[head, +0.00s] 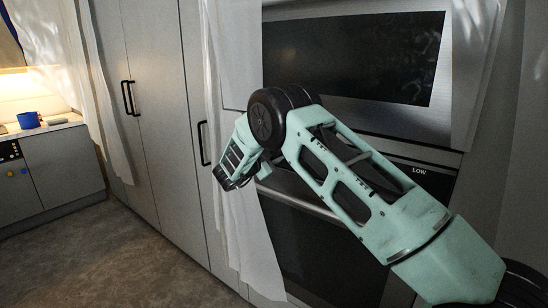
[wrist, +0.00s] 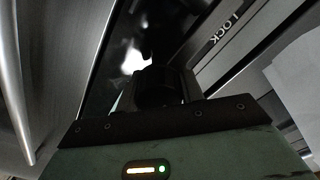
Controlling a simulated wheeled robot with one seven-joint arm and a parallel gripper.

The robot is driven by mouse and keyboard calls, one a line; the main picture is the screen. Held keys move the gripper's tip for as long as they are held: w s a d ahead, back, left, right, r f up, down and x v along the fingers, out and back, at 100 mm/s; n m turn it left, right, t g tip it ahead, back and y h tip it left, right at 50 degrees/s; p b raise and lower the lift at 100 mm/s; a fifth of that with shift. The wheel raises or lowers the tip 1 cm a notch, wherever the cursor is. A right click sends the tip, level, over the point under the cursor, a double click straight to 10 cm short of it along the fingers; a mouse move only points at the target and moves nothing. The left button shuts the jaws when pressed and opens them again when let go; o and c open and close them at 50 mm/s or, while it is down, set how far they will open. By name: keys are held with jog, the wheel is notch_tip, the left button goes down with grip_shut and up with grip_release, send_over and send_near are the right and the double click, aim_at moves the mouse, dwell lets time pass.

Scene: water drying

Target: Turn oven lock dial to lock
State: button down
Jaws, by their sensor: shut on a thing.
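The oven (head: 340,235) has a dark door and a handle bar, with a control strip above marked "LOW" at its right end. The wrist view shows the word LOCK on the light panel (wrist: 228,30), up and right of my gripper (wrist: 160,88). My gripper is shut on a black dial (wrist: 160,84) that sits between its two fingers. The dial's face and pointer are hidden, so its setting cannot be read. In the head view my wrist hides the fingers and the dial.
A steel-framed unit with a dark window (head: 350,55) is above the oven. White curtains (head: 240,225) hang at its left, close to my wrist. Tall grey cabinets (head: 165,110) stand further left. A blue mug (head: 28,120) is on the far counter. Open floor (head: 130,260) lies at lower left.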

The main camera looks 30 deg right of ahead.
jog(key=shift+a+f+b, duration=0.15)
jog(key=shift+f+b, duration=0.25)
jog(key=shift+f, duration=0.2)
jog(key=m+b, duration=0.1)
jog(key=b, duration=0.2)
jog(key=m+b, duration=0.2)
jog(key=b, duration=0.1)
jog(key=shift+f+b, duration=0.3)
jog(key=m+b, duration=0.6)
jog(key=b, duration=0.6)
jog(key=shift+w+a+r, duration=0.1)
jog(key=m+b, duration=0.1)
jog(key=b, duration=0.1)
jog(key=m+b, duration=0.2)
jog(key=b, duration=0.1)
jog(key=m+b, duration=0.2)
jog(key=b, duration=0.1)
jog(key=shift+r, duration=0.25)
jog(key=m+b, duration=0.2)
jog(key=b, duration=0.1)
jog(key=shift+r, duration=0.3)
jog(key=shift+r+m, duration=0.1)
jog(key=shift+m, duration=0.2)
jog(key=shift+r, duration=0.25)
